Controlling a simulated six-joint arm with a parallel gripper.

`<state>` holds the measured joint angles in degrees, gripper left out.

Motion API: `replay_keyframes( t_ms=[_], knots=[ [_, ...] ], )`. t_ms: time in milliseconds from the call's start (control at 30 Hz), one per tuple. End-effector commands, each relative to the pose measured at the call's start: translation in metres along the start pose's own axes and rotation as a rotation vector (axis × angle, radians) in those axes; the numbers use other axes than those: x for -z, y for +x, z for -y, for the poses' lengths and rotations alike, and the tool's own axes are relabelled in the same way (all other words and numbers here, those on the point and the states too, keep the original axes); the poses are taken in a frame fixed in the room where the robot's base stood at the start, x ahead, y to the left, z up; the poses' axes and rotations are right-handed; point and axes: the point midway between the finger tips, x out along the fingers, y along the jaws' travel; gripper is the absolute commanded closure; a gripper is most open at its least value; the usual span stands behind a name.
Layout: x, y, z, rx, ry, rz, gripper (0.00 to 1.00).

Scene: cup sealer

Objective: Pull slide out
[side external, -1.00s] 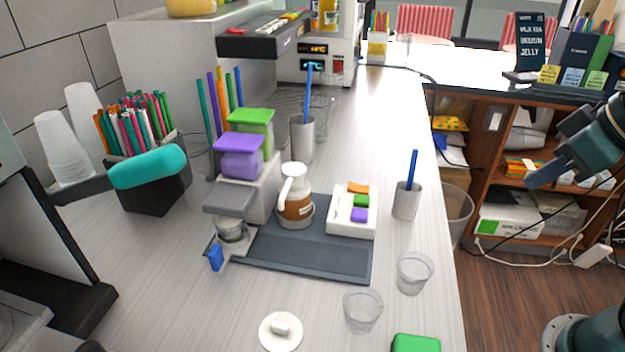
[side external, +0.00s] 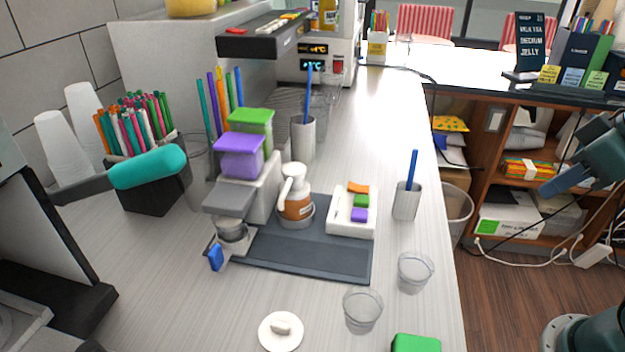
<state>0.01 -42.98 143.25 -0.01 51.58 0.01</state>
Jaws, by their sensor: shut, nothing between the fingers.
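The cup sealer stands at the left edge, partly cut off, with a dark frame and a teal padded lever handle (side external: 148,167). At its foot a grey tray-like part (side external: 22,318), which looks like the slide, shows only in part at the lower left corner. How far out it sits I cannot tell. My gripper (side external: 546,190) is at the right edge, blue-grey, with its fingers together and empty. It hangs in front of the shelves, far from the sealer and touching nothing.
Two clear cups (side external: 362,310) and a white lid (side external: 281,331) stand on the near counter. A straw holder (side external: 405,203) stands near the counter's right edge.

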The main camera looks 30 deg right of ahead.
Motion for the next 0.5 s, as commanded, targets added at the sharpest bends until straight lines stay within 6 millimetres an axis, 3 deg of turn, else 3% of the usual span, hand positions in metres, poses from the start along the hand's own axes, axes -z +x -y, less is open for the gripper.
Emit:
replay_keyframes(
  t_ms=[367,500],
  knots=[
    [0.0001,0.0,0.0,0.0,0.0,0.0,0.98],
    [0.0021,-0.0005,0.0005,0.001,-0.008,0.001,0.71]
  ],
)
